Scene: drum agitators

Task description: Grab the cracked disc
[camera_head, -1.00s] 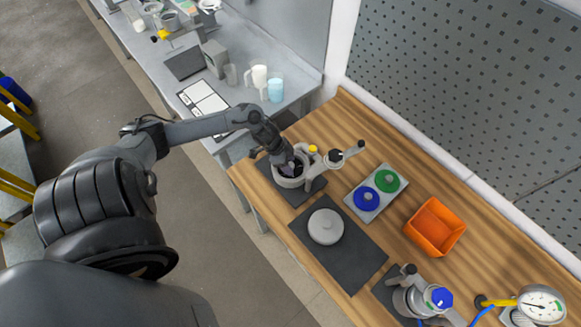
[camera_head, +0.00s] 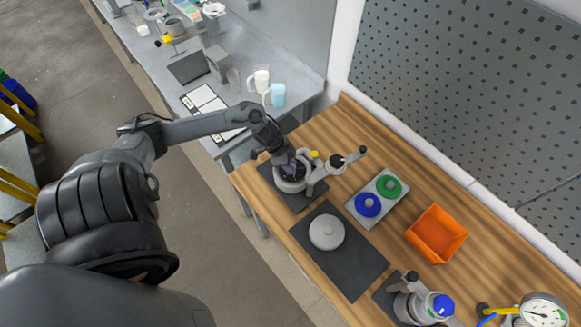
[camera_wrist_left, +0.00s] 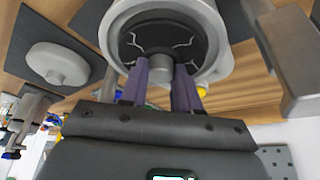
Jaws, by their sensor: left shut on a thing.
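The cracked disc (camera_wrist_left: 190,43) is black with pale jagged crack lines and a grey central knob. It sits inside the round light-grey drum housing (camera_wrist_left: 118,22), which also shows in the head view (camera_head: 281,185) at the left end of the wooden bench. My left gripper (camera_wrist_left: 160,68) reaches into the housing from above, its two purple-grey fingers shut on either side of the disc's knob. In the head view my left gripper (camera_head: 291,166) covers part of the disc. My right gripper is not in view.
A light-grey disc (camera_head: 327,230) lies on a dark mat (camera_head: 350,268). A grey tray holds a green disc (camera_head: 388,187) and a blue disc (camera_head: 367,205). An orange bin (camera_head: 436,234) stands to the right.

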